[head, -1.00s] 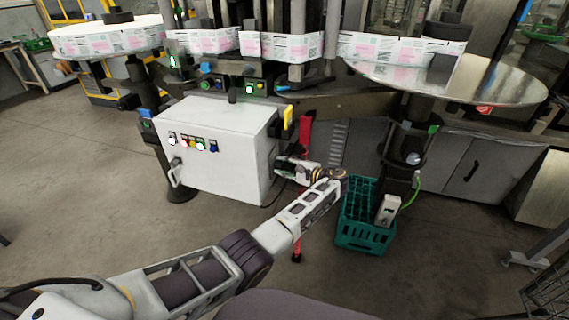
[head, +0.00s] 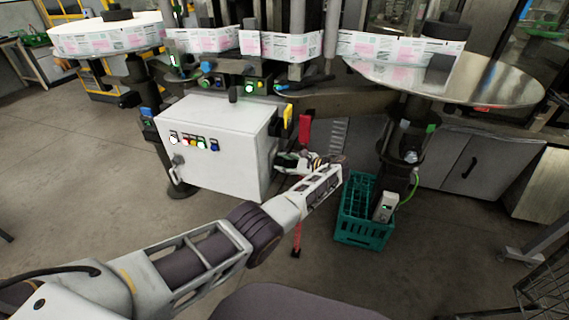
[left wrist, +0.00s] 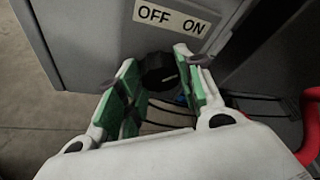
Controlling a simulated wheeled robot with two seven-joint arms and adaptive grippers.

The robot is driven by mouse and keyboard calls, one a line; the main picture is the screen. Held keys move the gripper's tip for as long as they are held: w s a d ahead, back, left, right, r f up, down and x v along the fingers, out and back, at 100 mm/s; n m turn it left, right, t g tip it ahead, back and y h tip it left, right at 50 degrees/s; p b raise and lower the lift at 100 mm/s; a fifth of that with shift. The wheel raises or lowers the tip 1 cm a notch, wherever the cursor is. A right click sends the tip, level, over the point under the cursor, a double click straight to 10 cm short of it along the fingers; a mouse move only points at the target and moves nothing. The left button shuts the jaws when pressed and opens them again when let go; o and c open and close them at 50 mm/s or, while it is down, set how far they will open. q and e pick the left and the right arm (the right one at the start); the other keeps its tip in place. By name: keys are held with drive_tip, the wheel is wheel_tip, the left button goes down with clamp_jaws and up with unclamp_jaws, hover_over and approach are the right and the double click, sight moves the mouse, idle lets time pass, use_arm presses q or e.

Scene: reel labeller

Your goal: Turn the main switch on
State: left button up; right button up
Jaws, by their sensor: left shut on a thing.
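The main switch is a black rotary knob (left wrist: 158,72) on the side of the white control cabinet (head: 222,150), under an "OFF ON" label (left wrist: 172,18). My left gripper (left wrist: 156,82) has its green-padded fingers on either side of the knob and is shut on it. A pale mark shows at the knob's right; its exact setting is hard to tell. In the head view the left gripper (head: 287,161) is at the cabinet's right side, where the knob is hidden. My right gripper is not in view.
A red post (head: 305,132) stands just behind the gripper. A metal turntable (head: 490,85) overhangs at right. Floor is open at left.

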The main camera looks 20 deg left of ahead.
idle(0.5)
use_arm(q)
drive_tip(key=o, duration=1)
drive_tip(key=shift+d, duration=0.1)
drive_tip(key=v, duration=0.7)
drive_tip(key=shift+d+r, duration=0.1)
drive_tip(key=shift+d, duration=0.05)
